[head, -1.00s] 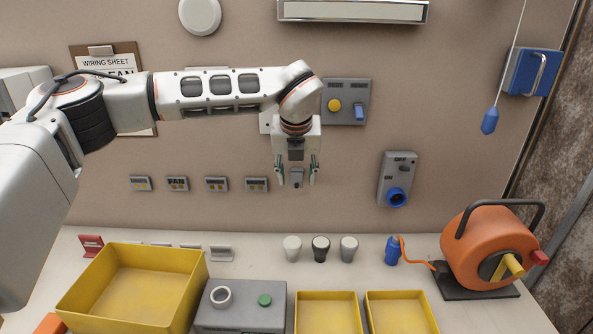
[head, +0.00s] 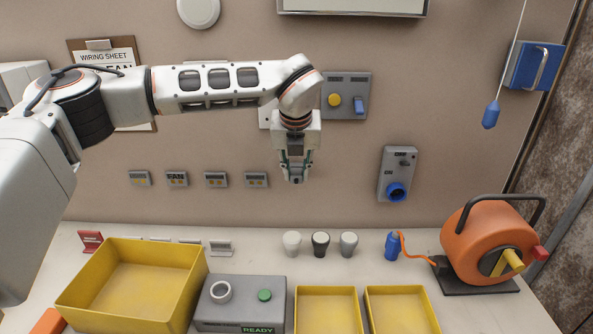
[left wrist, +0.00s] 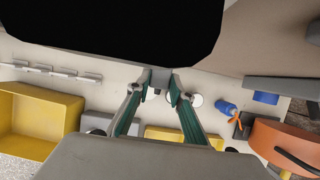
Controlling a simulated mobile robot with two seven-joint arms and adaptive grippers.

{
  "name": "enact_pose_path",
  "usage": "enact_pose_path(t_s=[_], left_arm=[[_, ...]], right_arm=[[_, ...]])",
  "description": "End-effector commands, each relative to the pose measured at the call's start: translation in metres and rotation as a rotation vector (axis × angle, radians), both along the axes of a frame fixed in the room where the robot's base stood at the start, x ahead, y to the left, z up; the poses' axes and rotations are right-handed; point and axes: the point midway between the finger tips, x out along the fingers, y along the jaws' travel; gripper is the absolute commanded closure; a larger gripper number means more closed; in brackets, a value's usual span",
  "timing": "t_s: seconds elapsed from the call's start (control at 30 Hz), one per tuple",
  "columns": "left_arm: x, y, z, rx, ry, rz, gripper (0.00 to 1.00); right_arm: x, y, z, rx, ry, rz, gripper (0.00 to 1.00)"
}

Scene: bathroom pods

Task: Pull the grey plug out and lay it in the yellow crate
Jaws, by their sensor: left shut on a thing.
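My left gripper (head: 295,178) is shut on a small grey plug (left wrist: 160,77), in front of the back wall in the head view. The fingers hide most of the plug, and I cannot tell whether it is still seated in the wall. The left gripper (left wrist: 160,95) also shows in the left wrist view, its green-lined fingers closing in on the grey piece. A large yellow crate (head: 190,283) stands at the left of the counter, its inside bare. It also shows in the left wrist view (left wrist: 52,112). My right gripper is not in view.
Two smaller yellow trays (head: 328,291) stand at the front. A grey box (head: 218,316) with a green button lies between them and the crate. Behind are several small cups (head: 320,245), a blue connector (head: 392,247) and an orange cable reel (head: 490,240).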

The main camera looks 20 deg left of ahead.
Motion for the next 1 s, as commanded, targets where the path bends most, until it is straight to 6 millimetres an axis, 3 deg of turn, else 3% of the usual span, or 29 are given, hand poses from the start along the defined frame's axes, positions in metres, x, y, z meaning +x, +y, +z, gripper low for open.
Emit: enact_pose_path(t_s=[1.0], left_arm=[[-0.0089, -0.0029, 0.0001, 0.0, 0.001, 0.0, 1.0]], right_arm=[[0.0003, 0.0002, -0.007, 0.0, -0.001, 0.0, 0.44]])
